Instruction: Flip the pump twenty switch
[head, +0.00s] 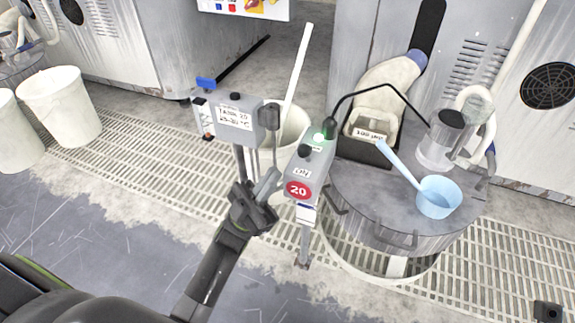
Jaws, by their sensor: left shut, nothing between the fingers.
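The pump twenty switch box (312,166) is a small grey box on a post, with a red round "20" label (299,190) on its front. A black switch knob (304,151) sits on its top, and a green light (319,137) glows behind it. A black cable runs from the box to the right. My left gripper (270,182) is shut and empty, just left of the box and below the level of its top. I cannot tell whether the fingertips touch the box. My right gripper is not in view.
A second grey box (231,117) with a white label stands on a post to the left. A white bucket (292,125) stands behind.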

